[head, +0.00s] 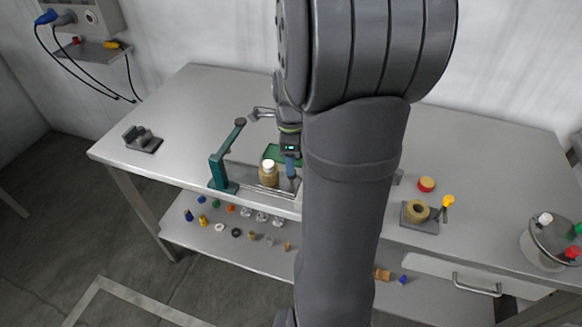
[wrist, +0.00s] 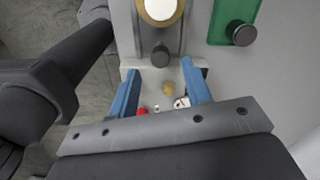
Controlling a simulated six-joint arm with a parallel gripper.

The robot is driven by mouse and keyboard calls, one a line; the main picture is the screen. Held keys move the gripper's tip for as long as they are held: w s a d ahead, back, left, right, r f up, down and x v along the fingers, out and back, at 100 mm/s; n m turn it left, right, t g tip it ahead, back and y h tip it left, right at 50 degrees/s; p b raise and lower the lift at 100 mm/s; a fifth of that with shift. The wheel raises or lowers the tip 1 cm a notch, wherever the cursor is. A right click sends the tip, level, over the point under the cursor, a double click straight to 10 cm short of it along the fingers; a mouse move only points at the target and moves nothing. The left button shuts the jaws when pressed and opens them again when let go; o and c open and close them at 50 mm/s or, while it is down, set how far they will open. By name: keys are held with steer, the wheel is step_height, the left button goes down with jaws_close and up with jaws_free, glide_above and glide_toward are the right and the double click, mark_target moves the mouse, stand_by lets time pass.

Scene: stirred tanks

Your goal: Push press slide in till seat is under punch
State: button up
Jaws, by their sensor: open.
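The teal press (head: 222,168) stands on the bench left of my arm. A tan bottle with a white cap (head: 268,174) stands upright on the press slide. In the wrist view the bottle's white top (wrist: 160,9) is at the top edge, on the grey slide (wrist: 125,30). A dark round knob (wrist: 161,54) is at the slide's near end. My gripper (wrist: 160,68) is open, its blue fingers on either side of the line of the knob, with no clear contact. My gripper also shows in the head view (head: 291,168), beside the bottle. The punch is hard to make out.
A green plate (wrist: 231,18) with a dark knob lies right of the slide. The lower shelf (head: 180,235) holds several small coloured parts. A grey block fixture (head: 142,140) is at the bench's left; a tan ring on a stand (head: 418,211) is right of my arm.

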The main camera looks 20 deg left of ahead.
steer(key=shift+f, duration=1.9)
jaws_close()
